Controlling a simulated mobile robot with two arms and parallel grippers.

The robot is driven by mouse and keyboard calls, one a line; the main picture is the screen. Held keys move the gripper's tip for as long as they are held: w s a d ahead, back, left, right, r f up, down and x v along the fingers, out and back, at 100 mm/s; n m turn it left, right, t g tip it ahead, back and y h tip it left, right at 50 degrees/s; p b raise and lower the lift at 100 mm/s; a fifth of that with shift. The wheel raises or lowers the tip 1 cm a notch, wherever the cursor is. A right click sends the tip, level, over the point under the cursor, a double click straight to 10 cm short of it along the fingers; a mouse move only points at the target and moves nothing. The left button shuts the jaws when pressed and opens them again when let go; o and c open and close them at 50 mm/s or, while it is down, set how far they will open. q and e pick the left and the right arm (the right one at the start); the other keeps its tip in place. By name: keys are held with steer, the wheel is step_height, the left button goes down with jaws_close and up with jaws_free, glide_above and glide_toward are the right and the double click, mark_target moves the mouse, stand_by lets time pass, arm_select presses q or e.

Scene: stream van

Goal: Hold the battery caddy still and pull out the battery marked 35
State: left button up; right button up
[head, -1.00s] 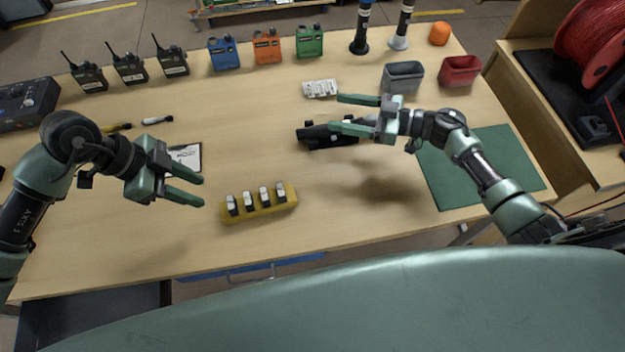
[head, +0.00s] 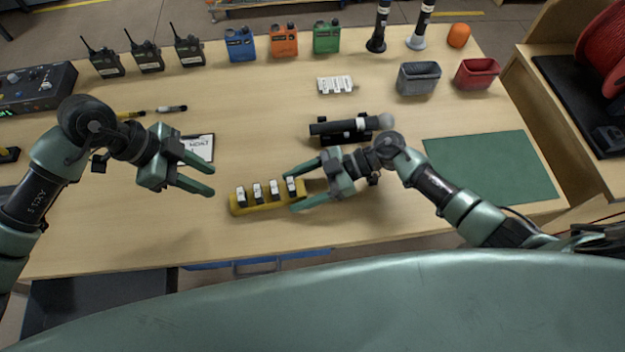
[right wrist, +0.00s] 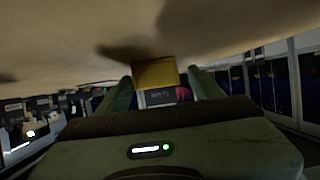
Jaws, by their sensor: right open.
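The yellow battery caddy (head: 270,205) lies on the table at front centre. It holds several dark batteries with white tops (head: 258,190) in a row. Their numbers are too small to read. My right gripper (head: 294,187) is open at the caddy's right end, with one finger on its far side and one on its near side. In the right wrist view the caddy's yellow end (right wrist: 155,74) and a battery's dark label (right wrist: 160,95) show between the open fingers; contact cannot be told. My left gripper (head: 211,180) is open and empty, left of the caddy and apart from it.
A black cylindrical device (head: 345,125) lies behind my right gripper. A clipboard (head: 197,148) lies behind my left gripper. A green mat (head: 490,165) is at right. Radios, coloured canisters and two bins (head: 418,78) stand further back. The table in front of the caddy is clear.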

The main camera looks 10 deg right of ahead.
mark_target(238, 195)
steer(key=shift+a+f, duration=0.25)
steer(key=shift+a, duration=0.35)
steer(key=c, duration=1.3)
arm_select(q)
steer(key=o, duration=0.4)
steer(key=shift+d, duration=0.1)
arm_select(e)
steer(key=shift+c, duration=0.5)
arm_select(q)
steer(key=shift+o, duration=0.6)
steer(key=shift+s+d+r+y, duration=0.1)
steer(key=shift+d+r+y, duration=0.05)
steer(key=shift+r, duration=0.25)
steer(key=shift+s+d+r+y, duration=0.1)
steer(key=shift+d+r+y, duration=0.05)
steer(key=shift+r, duration=0.2)
steer(key=shift+n+y, duration=0.3)
steer(key=shift+n, duration=0.3)
steer(key=x, duration=1.1)
steer(key=shift+w, duration=0.15)
steer(key=shift+c, duration=0.3)
